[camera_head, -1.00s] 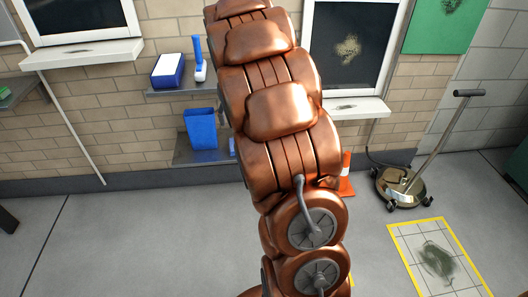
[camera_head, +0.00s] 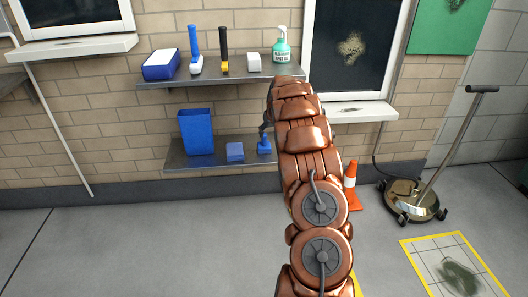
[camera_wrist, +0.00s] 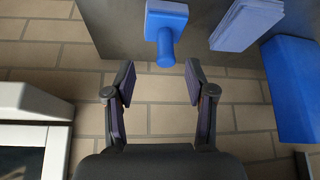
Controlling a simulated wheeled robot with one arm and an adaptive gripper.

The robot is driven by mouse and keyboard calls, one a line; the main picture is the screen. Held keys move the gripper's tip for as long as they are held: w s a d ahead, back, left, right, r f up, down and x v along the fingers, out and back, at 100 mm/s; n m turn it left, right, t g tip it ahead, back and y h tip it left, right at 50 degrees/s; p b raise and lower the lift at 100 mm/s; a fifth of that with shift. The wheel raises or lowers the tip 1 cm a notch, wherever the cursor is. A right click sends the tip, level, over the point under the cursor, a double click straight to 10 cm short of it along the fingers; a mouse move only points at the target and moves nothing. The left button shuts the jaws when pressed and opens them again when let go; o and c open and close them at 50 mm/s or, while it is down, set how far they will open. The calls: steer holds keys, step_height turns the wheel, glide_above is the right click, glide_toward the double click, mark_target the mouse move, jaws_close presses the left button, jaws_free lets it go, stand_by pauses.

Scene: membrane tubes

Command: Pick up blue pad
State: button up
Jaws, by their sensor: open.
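The blue pad (camera_head: 235,152) is a small block lying on the lower shelf, between the blue bin and a blue handled tool (camera_head: 264,146). In the wrist view, the pad (camera_wrist: 246,22) is at the upper right, past the right fingertip. My gripper (camera_wrist: 160,80) is open and empty, with both fingers pointing toward the shelf. The handled tool (camera_wrist: 166,22) is ahead of the gap between the fingers, apart from them. In the head view, my gripper (camera_head: 266,131) is small and dark, partly hidden by my arm, just above the tool.
The blue bin (camera_head: 197,132) stands left of the pad on the lower shelf (camera_head: 185,164). The upper shelf (camera_head: 215,79) above holds a blue-and-white box, two brushes, a white block and a spray bottle (camera_head: 281,48). A cone (camera_head: 352,185) stands right.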

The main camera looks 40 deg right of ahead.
mark_target(265, 136)
steer(key=b+x, duration=0.1)
steer(key=x, duration=0.3)
steer(key=shift+w+a+r, duration=0.1)
steer(key=shift+w, duration=0.05)
steer(key=shift+w+f+b, duration=0.6)
steer(key=shift+w+f, duration=0.15)
steer(key=shift+f, duration=0.15)
steer(key=shift+x, duration=0.85)
jaws_close()
